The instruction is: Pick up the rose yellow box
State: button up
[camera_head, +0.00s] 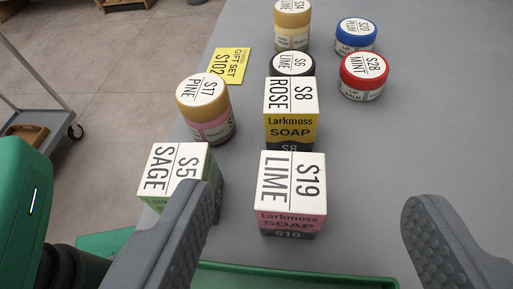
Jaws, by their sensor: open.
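The rose yellow box (291,131) stands upright on the grey counter, a soap box with a white top marked S8 ROSE. The pink lime soap box S19 (290,214) stands in front of it and hides part of its lower front. My gripper (315,225) is open and empty, with one dark finger at the left and one at the right of the picture. The rose box lies beyond the fingertips, between them but left of the middle of the gap. The left finger overlaps the green sage box S5 (174,171) in the view.
A pine jar S17 (207,110) stands left of the rose box. A black-lidded lime jar S6 (292,65) is right behind it. Red (364,76) and blue-lidded (355,36) jars, a yellow gift card (228,65) and a gold-lidded jar (292,25) are farther back. The counter's right side is clear.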

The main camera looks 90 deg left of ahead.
jog(key=shift+s+a+f+n+y, duration=0.15)
jog(key=shift+f+n+y, duration=0.1)
jog(key=shift+f, duration=0.15)
jog(key=shift+s+f+n+y, duration=0.15)
jog(key=shift+f+y, duration=0.1)
jog(key=shift+f, duration=0.1)
jog(key=b, duration=0.1)
send_near(290, 96)
jog(key=x, duration=0.3)
jog(key=shift+a+f, duration=0.3)
jog(key=shift+f, duration=0.1)
jog(key=shift+r+b+x, duration=0.15)
jog(key=shift+b+x, duration=0.2)
jog(key=shift+x, duration=1)
jog(key=shift+r+b+x, duration=0.1)
jog(key=shift+b+x, duration=0.2)
jog(key=shift+x, duration=1.05)
jog(key=shift+w, duration=0.1)
jog(key=c, duration=1.1)
